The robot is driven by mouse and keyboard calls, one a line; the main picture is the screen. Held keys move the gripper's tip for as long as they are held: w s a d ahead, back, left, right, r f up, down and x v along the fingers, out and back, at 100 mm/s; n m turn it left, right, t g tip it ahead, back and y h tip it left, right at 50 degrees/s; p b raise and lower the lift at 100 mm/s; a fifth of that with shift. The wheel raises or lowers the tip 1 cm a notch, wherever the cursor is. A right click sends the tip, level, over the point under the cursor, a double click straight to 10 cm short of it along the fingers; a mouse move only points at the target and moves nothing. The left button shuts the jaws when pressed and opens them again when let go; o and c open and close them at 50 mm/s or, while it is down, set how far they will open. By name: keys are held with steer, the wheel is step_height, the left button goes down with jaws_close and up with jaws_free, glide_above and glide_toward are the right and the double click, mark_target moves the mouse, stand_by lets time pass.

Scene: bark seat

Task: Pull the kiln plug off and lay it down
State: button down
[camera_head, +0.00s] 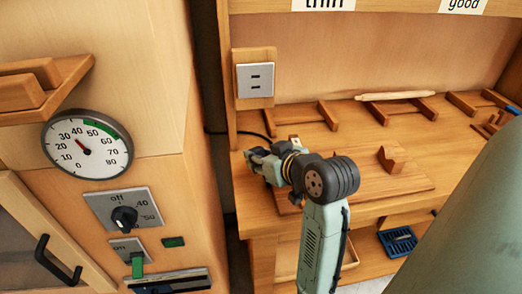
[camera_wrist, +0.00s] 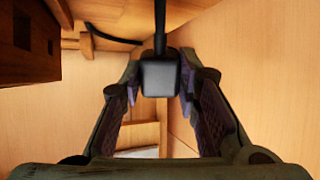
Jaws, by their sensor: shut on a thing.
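The plug (camera_wrist: 158,76) is a small dark grey block with a black cord running up from it in the wrist view. My gripper (camera_wrist: 161,88) is shut on it, with one finger on each side. In the head view my gripper (camera_head: 258,160) is low over the left end of the wooden bench, below the wall outlet. The outlet (camera_head: 255,79) is a grey plate on a wooden block, with two dark slots showing and nothing in it. The plug cannot be made out clearly in the head view. A black cord (camera_head: 222,132) runs at the bench's left edge.
The kiln cabinet with a dial (camera_head: 87,144) and a knob (camera_head: 124,218) stands at the left, a narrow gap from the bench (camera_head: 420,150). A notched wooden block (camera_head: 391,159) sits on a board right of my arm. Wooden rails lie along the back.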

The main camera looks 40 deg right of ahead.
mark_target(261, 180)
steer(key=shift+f, duration=0.15)
steer(key=shift+f+b, duration=1.95)
steer(key=shift+f, duration=0.15)
steer(key=c, duration=1.1)
jaws_free()
